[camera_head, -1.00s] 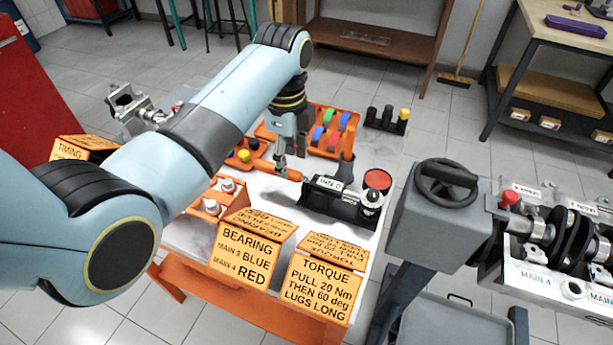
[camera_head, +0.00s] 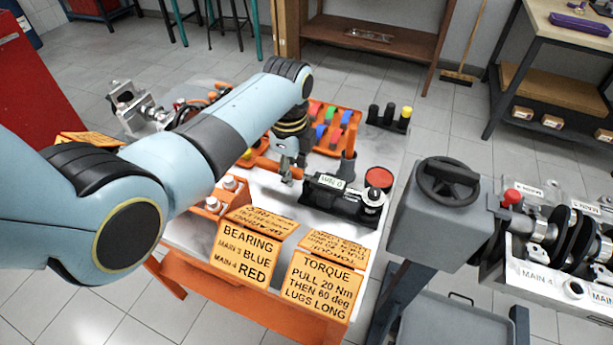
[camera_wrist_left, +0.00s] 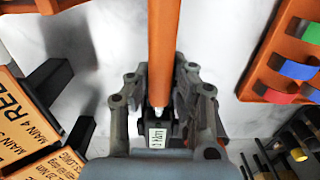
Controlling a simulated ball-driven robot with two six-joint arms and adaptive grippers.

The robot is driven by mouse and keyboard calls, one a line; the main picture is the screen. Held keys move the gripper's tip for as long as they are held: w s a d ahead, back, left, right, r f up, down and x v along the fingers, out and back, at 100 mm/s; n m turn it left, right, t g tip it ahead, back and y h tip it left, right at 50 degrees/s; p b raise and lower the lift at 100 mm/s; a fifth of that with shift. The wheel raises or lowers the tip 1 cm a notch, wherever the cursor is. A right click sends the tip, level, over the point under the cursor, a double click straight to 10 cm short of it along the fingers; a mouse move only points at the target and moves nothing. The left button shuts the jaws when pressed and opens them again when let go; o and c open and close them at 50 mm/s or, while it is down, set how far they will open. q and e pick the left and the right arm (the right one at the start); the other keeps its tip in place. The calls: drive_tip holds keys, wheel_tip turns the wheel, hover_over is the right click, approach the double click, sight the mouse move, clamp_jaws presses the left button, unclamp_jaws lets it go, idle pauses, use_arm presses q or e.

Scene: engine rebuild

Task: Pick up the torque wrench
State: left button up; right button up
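The torque wrench shows as an orange bar (camera_head: 263,164) above the white table top, pointing at a black device with a label. In the left wrist view the orange bar (camera_wrist_left: 163,45) runs down from the top edge to between the fingers. My left gripper (camera_head: 288,178) is lowered at the bar, with one finger on each side. In the left wrist view the fingers (camera_wrist_left: 163,85) stand apart, with narrow gaps beside the bar. Part of the wrench is hidden by my arm and gripper. My right gripper is not in view.
The black device (camera_head: 345,203) with a red-topped can (camera_head: 379,178) stands close right of the gripper. An orange tray (camera_head: 322,145) of coloured pieces is behind. Orange signs (camera_head: 322,285) line the front edge. A grey stand with handwheel (camera_head: 445,205) is right.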

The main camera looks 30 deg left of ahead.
use_arm(q)
clamp_jaws()
wheel_tip(320, 180, up, 10)
drive_tip(key=shift+r, duration=0.1)
drive_tip(key=shift+o, duration=0.2)
unclamp_jaws()
clamp_jaws()
drive_tip(key=shift+p, duration=0.3)
